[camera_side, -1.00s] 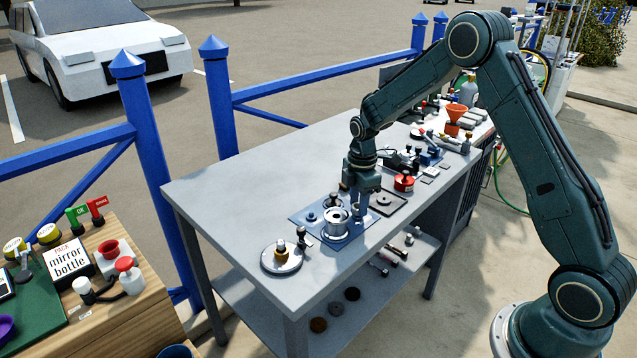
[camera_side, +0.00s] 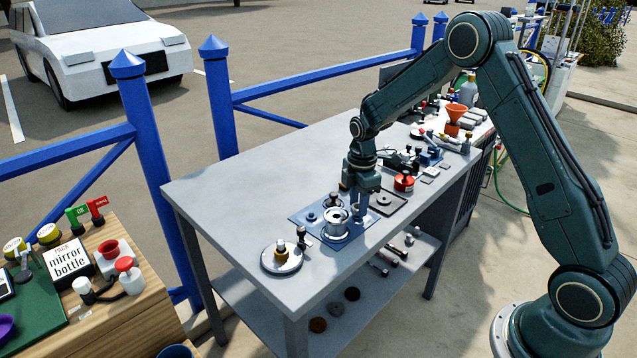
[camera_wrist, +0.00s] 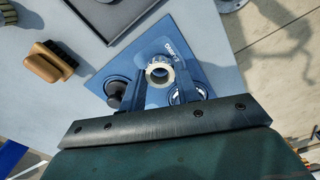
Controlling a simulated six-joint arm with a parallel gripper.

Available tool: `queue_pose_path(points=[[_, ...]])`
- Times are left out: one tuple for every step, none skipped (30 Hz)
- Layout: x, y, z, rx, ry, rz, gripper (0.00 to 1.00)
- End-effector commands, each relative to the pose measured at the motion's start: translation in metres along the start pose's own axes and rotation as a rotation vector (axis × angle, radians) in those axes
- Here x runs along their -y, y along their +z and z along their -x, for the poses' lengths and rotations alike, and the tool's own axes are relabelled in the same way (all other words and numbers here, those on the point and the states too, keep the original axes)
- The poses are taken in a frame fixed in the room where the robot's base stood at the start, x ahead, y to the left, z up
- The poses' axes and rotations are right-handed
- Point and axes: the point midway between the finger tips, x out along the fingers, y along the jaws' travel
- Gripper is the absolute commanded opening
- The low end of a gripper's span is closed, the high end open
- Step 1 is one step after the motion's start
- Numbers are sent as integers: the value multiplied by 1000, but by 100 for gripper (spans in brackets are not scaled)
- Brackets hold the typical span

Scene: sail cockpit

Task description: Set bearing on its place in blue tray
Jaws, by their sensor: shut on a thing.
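The bearing (camera_wrist: 160,73), a pale metal ring with an open centre, shows between my fingertips in the wrist view. My gripper (camera_wrist: 161,80) is shut on it, over the blue tray (camera_wrist: 215,62). I cannot tell whether the bearing touches the tray. In the side view my gripper (camera_side: 358,203) points down at the right part of the blue tray (camera_side: 306,229). The bearing is not clear there, hidden by the fingers or too small.
A silver cylindrical housing (camera_side: 335,224) stands on the tray close to my gripper. A dark knobbed part (camera_wrist: 117,90) sits on the tray's left in the wrist view. A wooden-handled brush (camera_wrist: 50,62) and a dark tray (camera_wrist: 108,14) lie beyond.

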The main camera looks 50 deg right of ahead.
Motion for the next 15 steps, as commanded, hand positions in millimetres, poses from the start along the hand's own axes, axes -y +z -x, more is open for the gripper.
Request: queue_pose_path(points=[[0,0,-1,0,0,0,9],[0,0,-1,0,0,0,9],[0,0,-2,0,0,0,9],[0,0,-2,0,-1,0,9],[0,0,-3,0,-1,0,9],[0,0,-3,0,-1,0,9],[0,0,-4,0,-1,0,9],[0,0,-4,0,-1,0,9],[0,0,-5,0,-1,0,9],[0,0,-5,0,-1,0,9],[0,0,-5,0,-1,0,9],[0,0,-6,0,-1,0,9],[0,0,-6,0,-1,0,9],[0,0,-7,0,-1,0,9],[0,0,-8,0,-1,0,9]])
